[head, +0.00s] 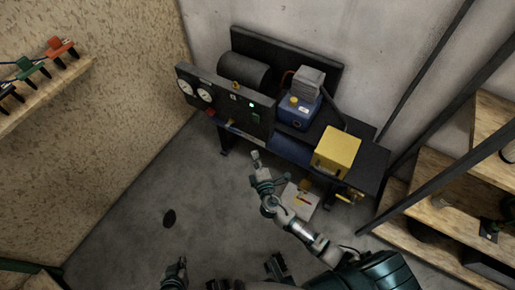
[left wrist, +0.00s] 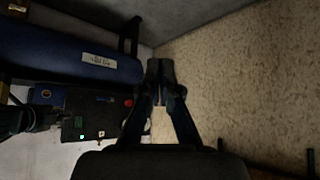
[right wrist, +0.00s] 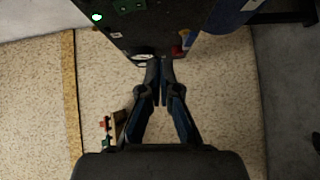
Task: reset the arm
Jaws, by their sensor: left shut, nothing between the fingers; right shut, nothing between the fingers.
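My left gripper (left wrist: 161,70) shows in the left wrist view. Its dark fingers are together with nothing between them, in front of a speckled tan wall. My right gripper (right wrist: 160,70) shows in the right wrist view, also shut and empty, its tips just below the dark gauge panel in the picture. In the head view one arm of mine (head: 300,230) reaches up from the lower right toward the bench. Dark parts of mine show at the bottom edge; which part each is I cannot tell.
A dark machine bench (head: 368,165) holds a gauge panel (head: 228,102), a blue unit (head: 297,112) and a yellow box (head: 337,148). A pale box (head: 299,200) stands on the floor by my arm. Wooden shelves (head: 425,195) stand right. Grey floor (head: 130,215) is mostly clear at left.

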